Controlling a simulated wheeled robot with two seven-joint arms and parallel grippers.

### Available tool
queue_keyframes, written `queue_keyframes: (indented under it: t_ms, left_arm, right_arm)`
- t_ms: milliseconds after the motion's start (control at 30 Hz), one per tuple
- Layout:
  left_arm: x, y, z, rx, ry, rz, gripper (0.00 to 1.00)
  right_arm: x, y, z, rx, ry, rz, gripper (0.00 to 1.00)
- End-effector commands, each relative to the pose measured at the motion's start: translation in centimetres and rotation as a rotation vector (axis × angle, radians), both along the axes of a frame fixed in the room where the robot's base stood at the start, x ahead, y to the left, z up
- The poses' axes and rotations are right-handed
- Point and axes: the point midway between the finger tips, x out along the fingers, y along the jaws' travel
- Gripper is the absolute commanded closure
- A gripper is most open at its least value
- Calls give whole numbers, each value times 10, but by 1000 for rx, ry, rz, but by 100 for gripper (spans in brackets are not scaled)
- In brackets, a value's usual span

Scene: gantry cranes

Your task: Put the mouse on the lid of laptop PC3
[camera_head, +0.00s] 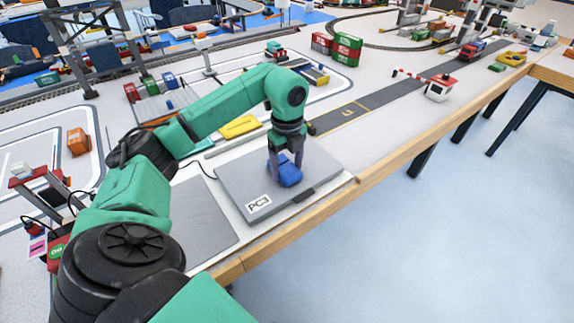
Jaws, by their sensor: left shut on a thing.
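The laptop PC3 (233,189) is grey and closed, with a white "PC3" label on its lid, near the table's front edge. The blue mouse (289,175) is at the lid, near its middle right. My left gripper (286,169) points down over the lid and is shut on the mouse. The mouse is on or just above the lid; I cannot tell whether it touches. The fingers hide part of the mouse. My right gripper is not in view.
Another flat grey panel (203,222) lies left of the laptop. A yellow object (239,127) lies behind it. A grey road strip (365,103) runs to the back right, with a small white-and-red building (440,88) beside it. The wooden table edge (395,165) is close in front.

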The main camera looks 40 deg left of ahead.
Motion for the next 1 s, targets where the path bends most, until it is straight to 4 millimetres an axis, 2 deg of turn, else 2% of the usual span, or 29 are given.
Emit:
queue_keyframes:
  t_ms: [33,67,100,333,467,567,733,800,900,1000]
  left_arm:
    - [0,0,-1,0,1,0,18]
    - [0,0,-1,0,1,0,7]
    - [0,0,-1,0,1,0,0]
    - [0,0,1,0,1,0,0]
    - [1,0,12,-1,-2,0,0]
    - [1,0,31,-1,-5,-1,0]
    - [1,0,78,-1,-6,0,0]
    - [1,0,102,1,-4,0,0]
    - [1,0,118,0,-2,0,0]
    - [0,0,124,0,0,1,0]
  right_arm:
    - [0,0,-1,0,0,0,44]
    - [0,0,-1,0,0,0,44]
    - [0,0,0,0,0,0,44]
    - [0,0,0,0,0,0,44]
    - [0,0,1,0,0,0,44]
    - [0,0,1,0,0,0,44]
    - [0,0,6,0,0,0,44]
    - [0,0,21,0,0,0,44]
    - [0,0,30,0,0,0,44]
    - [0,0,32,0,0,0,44]
